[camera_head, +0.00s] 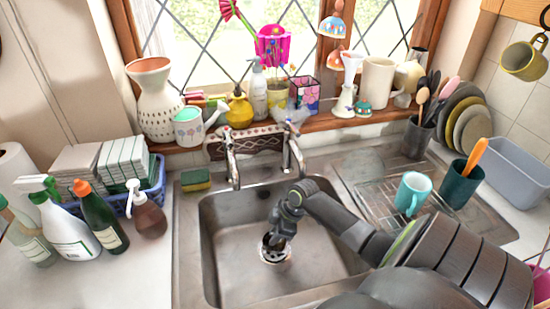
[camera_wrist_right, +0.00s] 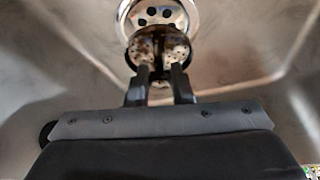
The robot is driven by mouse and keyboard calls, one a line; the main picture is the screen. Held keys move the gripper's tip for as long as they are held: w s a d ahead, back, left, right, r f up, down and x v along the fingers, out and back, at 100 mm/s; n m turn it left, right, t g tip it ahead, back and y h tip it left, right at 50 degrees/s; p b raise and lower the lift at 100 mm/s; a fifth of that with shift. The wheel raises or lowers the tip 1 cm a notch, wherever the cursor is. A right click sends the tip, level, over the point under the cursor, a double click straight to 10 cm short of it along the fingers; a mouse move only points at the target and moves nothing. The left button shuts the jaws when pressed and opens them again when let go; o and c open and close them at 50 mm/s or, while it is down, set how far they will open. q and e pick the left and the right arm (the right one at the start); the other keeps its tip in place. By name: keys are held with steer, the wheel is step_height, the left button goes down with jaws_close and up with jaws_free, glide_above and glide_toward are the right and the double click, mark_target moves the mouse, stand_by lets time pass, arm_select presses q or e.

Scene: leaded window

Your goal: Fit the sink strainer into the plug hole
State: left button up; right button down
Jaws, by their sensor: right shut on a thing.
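My right gripper (camera_head: 273,238) reaches down into the sink (camera_head: 225,275), low over the plug hole (camera_head: 282,260). In the right wrist view its two fingers (camera_wrist_right: 161,72) are close together on the sink strainer (camera_wrist_right: 158,46), a small speckled brown and pale metal piece. Just beyond it shows the shiny rim of the plug hole (camera_wrist_right: 133,10), with dark round holes inside. The strainer overlaps the near part of the plug hole in this view. The fingers and strainer hide part of the hole, and I cannot tell whether the strainer touches it. My left gripper is out of view.
Two taps (camera_head: 232,165) stand behind the basin. A green sponge (camera_head: 196,180) lies on the left rim. Bottles (camera_head: 100,220) crowd the left counter. A turquoise mug (camera_head: 412,193) stands on the right drainer, beside my arm. The rest of the basin floor is clear.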

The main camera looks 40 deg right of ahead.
steer(key=shift+f, duration=2.35)
steer(key=shift+f, duration=0.15)
steer(key=c, duration=1.3)
jaws_free()
steer(key=shift+r, duration=0.3)
steer(key=b+v, duration=0.1)
steer(key=v, duration=1)
steer(key=shift+s+d+r, duration=0.2)
steer(key=shift+r, duration=0.1)
